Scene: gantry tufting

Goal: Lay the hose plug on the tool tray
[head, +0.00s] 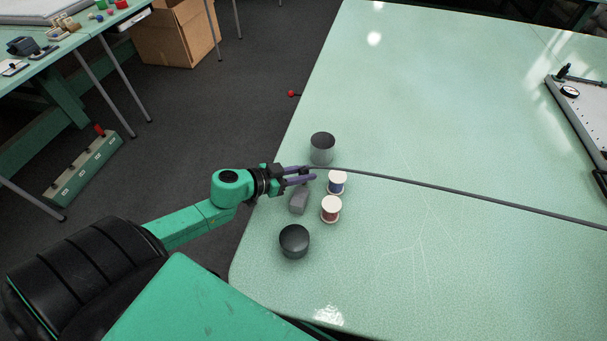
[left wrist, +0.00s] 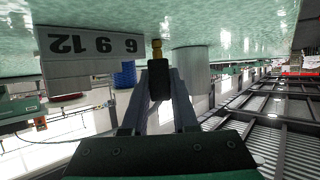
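My left gripper (head: 309,173) is low over the left part of the green table, between a grey cylinder and a grey block. In the left wrist view its fingers (left wrist: 159,85) close on both sides of the hose plug (left wrist: 158,78), a black body with a brass tip. The plug itself is hard to make out in the head view. A dark hose (head: 450,187) runs from the gripper across the table to the right edge. A pale flat tray (head: 580,112), apparently the tool tray, is at the far right, partly cut off. My right gripper is not in view.
Close around the gripper stand a grey cylinder (head: 322,148), a blue spool (head: 338,182), a red-brown spool (head: 331,208), a grey block (head: 299,200) and a dark cylinder (head: 294,241). A dial gauge (head: 569,91) is on the tray. The table's middle (head: 450,110) is clear except for the hose.

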